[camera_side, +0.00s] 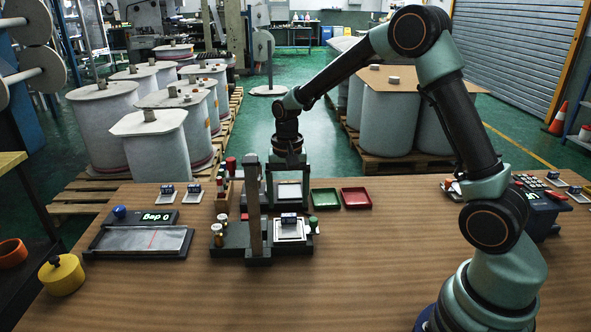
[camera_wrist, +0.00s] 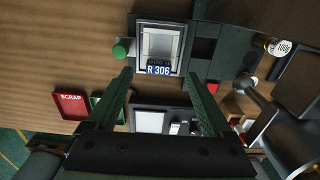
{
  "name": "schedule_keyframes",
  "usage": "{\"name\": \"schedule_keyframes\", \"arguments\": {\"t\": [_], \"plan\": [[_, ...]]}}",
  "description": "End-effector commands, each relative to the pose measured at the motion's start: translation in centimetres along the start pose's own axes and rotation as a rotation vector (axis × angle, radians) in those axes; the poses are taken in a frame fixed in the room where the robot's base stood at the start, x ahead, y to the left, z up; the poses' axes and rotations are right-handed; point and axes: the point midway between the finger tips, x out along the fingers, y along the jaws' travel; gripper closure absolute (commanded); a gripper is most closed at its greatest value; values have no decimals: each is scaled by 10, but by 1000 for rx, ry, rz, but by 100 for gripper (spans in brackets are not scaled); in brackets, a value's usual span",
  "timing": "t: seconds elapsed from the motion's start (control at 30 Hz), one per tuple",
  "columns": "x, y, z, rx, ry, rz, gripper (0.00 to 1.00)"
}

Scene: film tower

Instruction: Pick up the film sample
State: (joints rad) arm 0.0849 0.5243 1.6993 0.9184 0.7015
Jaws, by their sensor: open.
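The film sample, a small piece with a dark label block (camera_side: 289,219), sits on a pale square plate of a dark stand in the side view. In the wrist view its label reads "R 306" (camera_wrist: 159,70), at the near edge of a framed grey square. My gripper (camera_side: 288,200) points down just behind this stand and above the table in the side view. In the wrist view the two fingers (camera_wrist: 157,77) are wide apart with nothing between them, one on each side of the label. Whether the fingers touch anything cannot be told.
A green tray (camera_side: 325,205) and a red tray (camera_side: 356,206), marked SCRAP in the wrist view, lie right of my gripper. An upright post (camera_side: 254,215) stands beside the sample. A device with a "0 deg" display (camera_side: 158,217) and a yellow pot (camera_side: 62,283) are at left. The front table is clear.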

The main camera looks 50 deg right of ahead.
Motion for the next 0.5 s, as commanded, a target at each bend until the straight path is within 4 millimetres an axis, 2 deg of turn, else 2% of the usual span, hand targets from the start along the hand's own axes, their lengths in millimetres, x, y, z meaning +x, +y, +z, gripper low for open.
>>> {"name": "schedule_keyframes", "arguments": {"t": [0.17, 0.4, 0.5], "plan": [[14, 1, -2, 0, -2, 2, 15], [47, 2, -5, -1, -2, 1, 15], [54, 2, -5, -1, -1, 1, 15]]}}
